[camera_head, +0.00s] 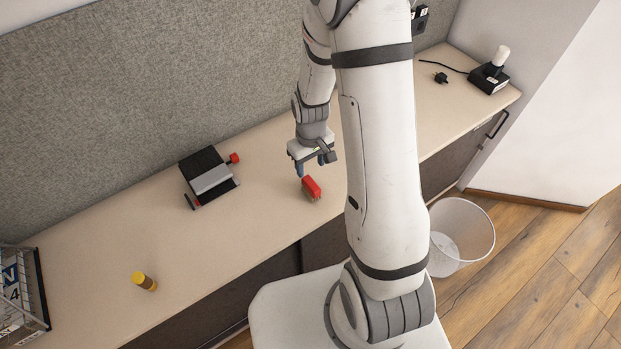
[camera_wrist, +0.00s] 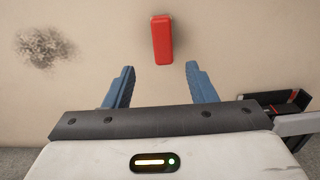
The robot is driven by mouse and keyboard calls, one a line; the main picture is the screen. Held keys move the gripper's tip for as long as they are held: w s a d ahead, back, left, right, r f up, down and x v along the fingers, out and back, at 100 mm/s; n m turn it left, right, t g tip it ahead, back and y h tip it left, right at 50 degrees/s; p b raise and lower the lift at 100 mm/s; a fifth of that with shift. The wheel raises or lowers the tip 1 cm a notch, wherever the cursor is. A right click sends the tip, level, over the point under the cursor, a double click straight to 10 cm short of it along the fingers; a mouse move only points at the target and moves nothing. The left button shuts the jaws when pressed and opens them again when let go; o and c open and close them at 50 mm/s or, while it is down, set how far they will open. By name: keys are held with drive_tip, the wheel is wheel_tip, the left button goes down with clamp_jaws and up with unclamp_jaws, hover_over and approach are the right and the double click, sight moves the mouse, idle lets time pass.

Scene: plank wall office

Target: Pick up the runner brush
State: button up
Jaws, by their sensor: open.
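The runner brush, as I take it, is a small red block (camera_head: 311,188) lying on the pale desktop; it also shows in the wrist view as a red block (camera_wrist: 161,40). Bristles are not clearly visible. My gripper (camera_head: 310,167) is above the desk, just behind the red block in the head view. In the wrist view my gripper (camera_wrist: 160,70) has its two blue fingers spread wide with nothing between them. The block lies beyond the fingertips, roughly centred on the gap.
A black and grey device with a red knob (camera_head: 210,177) stands left of the block. A black charger-like unit (camera_head: 489,78) sits far right. A grey speckled patch (camera_wrist: 44,47) marks the desktop.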

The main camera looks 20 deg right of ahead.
sight(311, 184)
drive_tip(key=shift+f, duration=1.75)
drive_tip(key=f+p, duration=0.1)
drive_tip(key=f, duration=0.1)
drive_tip(key=s+f, duration=0.1)
drive_tip(key=shift+f+p, duration=0.35)
drive_tip(key=shift+f, duration=0.6)
drive_tip(key=c, duration=0.9)
